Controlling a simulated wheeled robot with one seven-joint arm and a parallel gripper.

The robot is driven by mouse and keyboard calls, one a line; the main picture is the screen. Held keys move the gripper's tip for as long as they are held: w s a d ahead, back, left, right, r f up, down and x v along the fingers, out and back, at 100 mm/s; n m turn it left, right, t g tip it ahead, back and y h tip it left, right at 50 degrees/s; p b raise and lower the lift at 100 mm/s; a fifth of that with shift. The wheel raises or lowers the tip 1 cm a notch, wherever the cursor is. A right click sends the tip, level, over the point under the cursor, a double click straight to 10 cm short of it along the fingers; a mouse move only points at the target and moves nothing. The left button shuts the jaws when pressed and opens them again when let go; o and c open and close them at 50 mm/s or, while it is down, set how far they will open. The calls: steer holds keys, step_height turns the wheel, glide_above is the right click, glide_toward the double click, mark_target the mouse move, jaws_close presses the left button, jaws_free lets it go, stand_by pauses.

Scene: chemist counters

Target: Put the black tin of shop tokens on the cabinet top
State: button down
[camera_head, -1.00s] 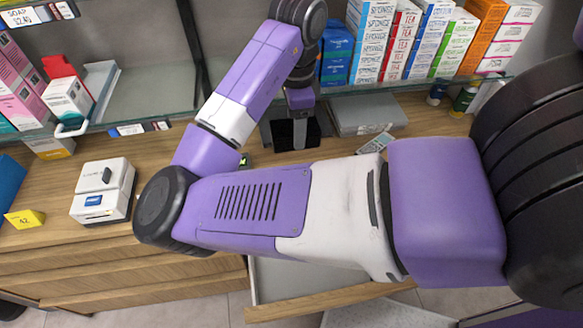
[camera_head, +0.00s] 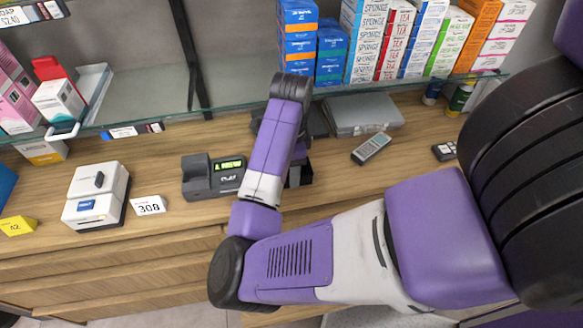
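My gripper (camera_head: 299,175) is mostly hidden behind my own purple and white forearm. Only a dark part of it shows, low over or against the wooden cabinet top (camera_head: 345,185). I cannot tell whether its fingers are open or shut, or whether they hold anything. I cannot make out the black tin of shop tokens for certain. A dark flat object (camera_head: 318,122) shows partly behind my arm, left of a grey flat case, and most of it is hidden.
A card terminal (camera_head: 213,177), a price card (camera_head: 149,205) and a white label printer (camera_head: 96,196) stand left of my arm. A grey case (camera_head: 363,115) and a calculator-like device (camera_head: 371,148) lie right. A glass shelf with boxes (camera_head: 317,45) overhangs the back.

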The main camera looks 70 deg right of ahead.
steer(key=shift+f, duration=0.2)
steer(key=shift+c, duration=2.4)
jaws_free()
step_height(320, 180, up, 12)
steer(key=shift+r, duration=0.2)
steer(key=shift+s, duration=0.1)
